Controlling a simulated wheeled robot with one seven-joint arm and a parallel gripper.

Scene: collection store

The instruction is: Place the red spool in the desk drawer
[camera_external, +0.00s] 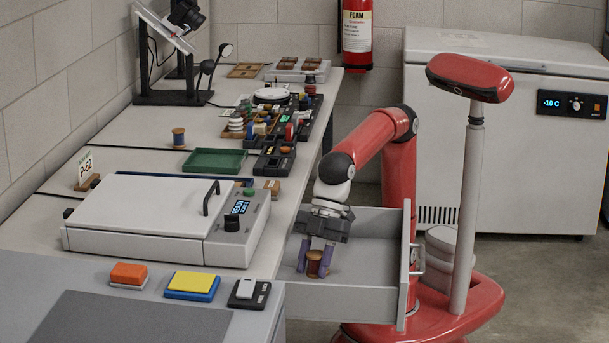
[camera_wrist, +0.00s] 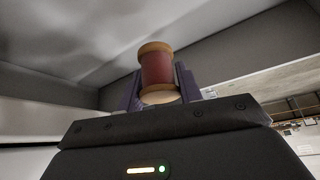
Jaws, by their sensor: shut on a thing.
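The red spool (camera_wrist: 157,70) has tan wooden ends and sits between the two purple fingers of my gripper (camera_wrist: 158,88) in the wrist view. In the external view my gripper (camera_external: 316,262) points down inside the open desk drawer (camera_external: 375,255), shut on the spool (camera_external: 314,270), which looks brown-red there. The spool is near the left, desk-side part of the drawer, low inside it. I cannot tell whether it touches the drawer floor. The rest of the visible drawer floor is bare.
A white heat-press-like device (camera_external: 140,215) stands on the desk left of the drawer. A spool with a blue middle (camera_external: 179,138) and a green tray (camera_external: 215,161) are behind it. The drawer's front panel (camera_external: 405,265) stands close to my red base. A white freezer (camera_external: 520,150) is behind.

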